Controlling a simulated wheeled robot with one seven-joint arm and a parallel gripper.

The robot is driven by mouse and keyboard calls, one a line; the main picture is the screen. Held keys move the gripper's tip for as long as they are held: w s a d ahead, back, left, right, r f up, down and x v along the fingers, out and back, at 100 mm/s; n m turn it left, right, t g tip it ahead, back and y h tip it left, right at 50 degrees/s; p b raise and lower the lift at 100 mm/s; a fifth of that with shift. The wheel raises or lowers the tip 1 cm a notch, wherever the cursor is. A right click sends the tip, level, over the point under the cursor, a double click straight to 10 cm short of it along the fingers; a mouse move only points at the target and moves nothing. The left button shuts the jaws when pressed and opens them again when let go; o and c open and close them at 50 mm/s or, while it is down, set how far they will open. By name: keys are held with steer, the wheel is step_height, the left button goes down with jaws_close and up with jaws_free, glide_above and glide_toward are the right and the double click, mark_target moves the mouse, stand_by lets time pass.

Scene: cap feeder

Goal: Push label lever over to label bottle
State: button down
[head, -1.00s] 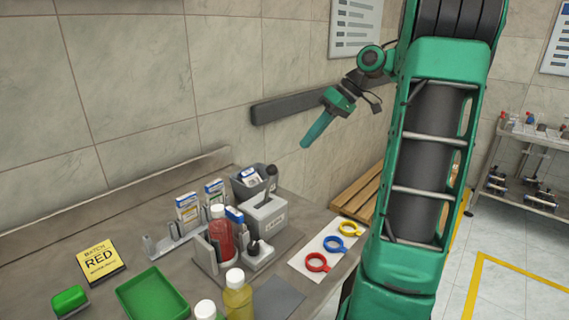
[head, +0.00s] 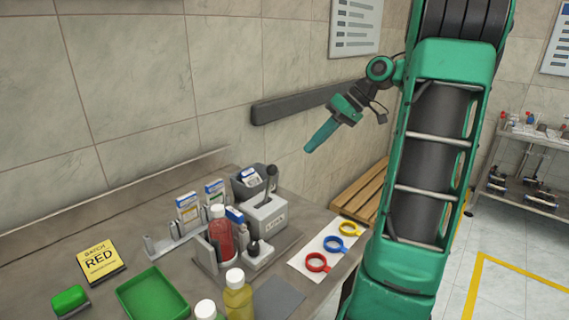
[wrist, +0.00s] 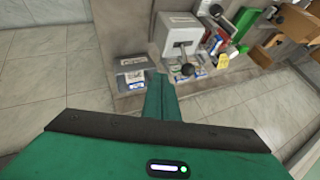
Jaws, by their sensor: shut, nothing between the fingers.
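A grey label box (head: 265,219) stands on the bench, with a dark-knobbed lever (head: 271,171) rising from its top slot. In the wrist view the box (wrist: 179,24) shows with a dark round knob (wrist: 187,70) on its near side. The red bottle (head: 221,238) with a white cap stands upright in a grey holder just left of the box. My gripper (head: 307,151) is shut and empty, high above the bench and to the right of the lever, clear of it. In the wrist view its fingers (wrist: 158,79) point toward the bench.
A second black knob (head: 254,247) stands beside the bottle. A grey bin (head: 243,190) is behind the box. A white sheet (head: 325,245) with red, blue and yellow rings lies to the right. Yellow bottle (head: 238,296), green tray (head: 153,299) and batch card (head: 100,261) are at front left.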

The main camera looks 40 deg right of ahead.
steer(key=w+a+f, duration=0.2)
steer(key=a+f, duration=0.2)
steer(key=a, duration=0.3)
steer(key=shift+w+a+f, duration=0.2)
steer(key=shift+w+f, duration=0.1)
steer(key=shift+w, duration=0.1)
